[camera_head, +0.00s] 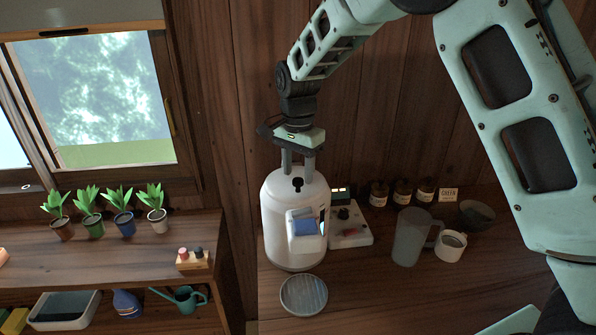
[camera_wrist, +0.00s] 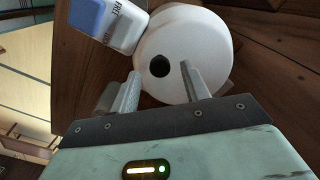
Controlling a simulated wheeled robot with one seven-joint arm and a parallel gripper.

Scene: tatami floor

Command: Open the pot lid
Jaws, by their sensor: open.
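The white pot (camera_head: 282,212), an upright electric dispenser with a blue-topped spout unit (camera_head: 304,224), stands on the wooden counter. Its rounded lid (camera_head: 281,184) has a dark round spot on top. In the wrist view the white lid (camera_wrist: 205,45) fills the upper middle, with the dark spot (camera_wrist: 159,67) near its left side. My gripper (camera_head: 298,172) points down just above the lid, fingers apart and empty. In the wrist view the gripper's two fingers (camera_wrist: 160,84) flank the dark spot. I cannot tell whether the fingertips touch the lid.
A round ribbed tray (camera_head: 304,294) lies in front of the pot. A control box (camera_head: 350,226) stands close on its right, then a clear pitcher (camera_head: 411,238), a white mug (camera_head: 451,246) and brown bottles (camera_head: 402,192). A shelf with potted plants (camera_head: 123,222) is at left.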

